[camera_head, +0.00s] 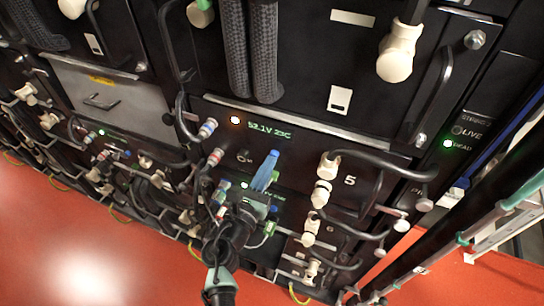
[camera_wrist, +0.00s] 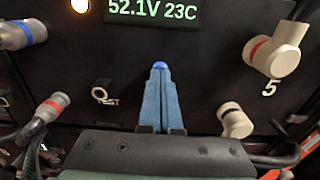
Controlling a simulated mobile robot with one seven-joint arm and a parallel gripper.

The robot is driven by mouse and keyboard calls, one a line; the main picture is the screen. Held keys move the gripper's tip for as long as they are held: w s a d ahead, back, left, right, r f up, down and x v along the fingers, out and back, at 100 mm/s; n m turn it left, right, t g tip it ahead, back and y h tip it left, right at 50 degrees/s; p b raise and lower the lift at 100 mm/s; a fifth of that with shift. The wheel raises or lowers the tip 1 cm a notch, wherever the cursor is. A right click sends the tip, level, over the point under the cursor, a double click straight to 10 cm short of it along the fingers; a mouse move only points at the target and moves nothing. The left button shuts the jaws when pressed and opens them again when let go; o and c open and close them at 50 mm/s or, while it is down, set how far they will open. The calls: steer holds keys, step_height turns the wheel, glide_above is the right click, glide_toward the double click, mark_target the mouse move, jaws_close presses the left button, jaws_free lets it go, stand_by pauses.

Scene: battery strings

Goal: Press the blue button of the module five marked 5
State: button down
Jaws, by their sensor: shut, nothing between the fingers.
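Module five (camera_head: 310,165) is the dark panel with a white 5, a green 52.1V 23C display and a lit orange lamp. It also shows in the wrist view (camera_wrist: 215,65), with the 5 at the right. My gripper (camera_head: 271,157) has light-blue fingers, shut and empty, pointing at this panel below the display; they also show in the wrist view (camera_wrist: 159,72). A brighter blue spot (camera_wrist: 159,65) shows right at the fingertips and may be the blue button, mostly covered by them. I cannot tell whether the fingertips touch it.
A black TEST knob (camera_wrist: 103,92) is left of my fingers. Cream and red-banded plugs (camera_head: 328,165) with black cables stick out at the right, and blue- and red-banded plugs (camera_head: 208,128) at the left. A green lamp (camera_head: 448,143) glows by DEAD. Open red floor (camera_head: 90,245) lies lower left.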

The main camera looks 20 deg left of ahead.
steer(key=shift+w, duration=0.4)
steer(key=shift+s, duration=0.1)
steer(key=s+p, duration=0.1)
steer(key=s, duration=0.7)
steer(key=shift+a+p, duration=0.15)
steer(key=shift+p, duration=0.25)
stand_by(0.5)
